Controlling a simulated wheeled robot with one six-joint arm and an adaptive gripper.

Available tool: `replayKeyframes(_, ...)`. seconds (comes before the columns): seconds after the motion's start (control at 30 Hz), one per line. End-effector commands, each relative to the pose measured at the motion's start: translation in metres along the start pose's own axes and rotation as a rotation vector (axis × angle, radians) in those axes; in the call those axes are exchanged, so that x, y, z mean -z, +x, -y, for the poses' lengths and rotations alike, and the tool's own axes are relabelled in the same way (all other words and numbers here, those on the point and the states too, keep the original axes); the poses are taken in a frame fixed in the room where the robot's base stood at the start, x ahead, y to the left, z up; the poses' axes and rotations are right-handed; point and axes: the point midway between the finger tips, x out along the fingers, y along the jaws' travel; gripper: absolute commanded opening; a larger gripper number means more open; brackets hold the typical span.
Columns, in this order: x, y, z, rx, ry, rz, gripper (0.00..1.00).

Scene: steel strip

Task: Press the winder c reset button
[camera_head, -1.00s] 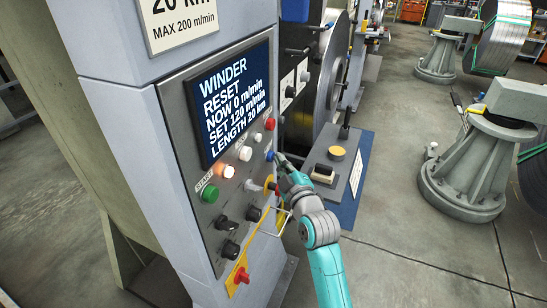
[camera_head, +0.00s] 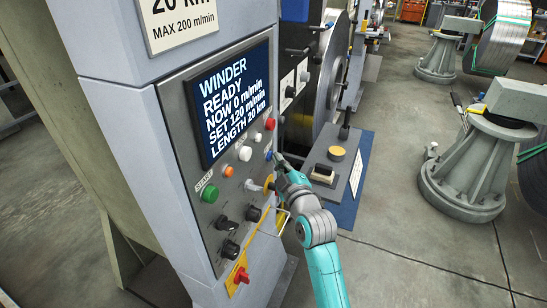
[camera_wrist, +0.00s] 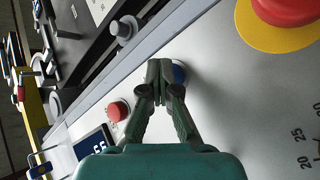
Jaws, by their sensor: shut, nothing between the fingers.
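The winder panel (camera_head: 200,235) has a dark screen (camera_head: 235,100) reading WINDER, READY, NOW 0 m/min, SET 120 m/min, LENGTH 20 km. A blue button (camera_head: 269,156) is at the panel's right edge, below a red button (camera_head: 270,124). My gripper (camera_head: 279,157) is shut and empty, with its tips at the blue button. In the wrist view, the shut fingertips (camera_wrist: 160,66) partly cover the blue button (camera_wrist: 179,74); whether they touch it I cannot tell. The red button (camera_wrist: 117,110) is beside the fingers.
The panel also has a white button (camera_head: 245,153), an orange lamp (camera_head: 228,171), a green button (camera_head: 210,193), black knobs (camera_head: 230,249) and a red switch on yellow (camera_head: 241,275). A control pedestal (camera_head: 335,165) stands close behind my gripper.

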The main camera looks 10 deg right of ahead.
Motion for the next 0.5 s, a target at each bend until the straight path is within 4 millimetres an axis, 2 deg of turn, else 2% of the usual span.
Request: replayKeyframes(0.5, -0.010, -0.015, -0.010, 0.000, 0.000, 0.000, 0.00)
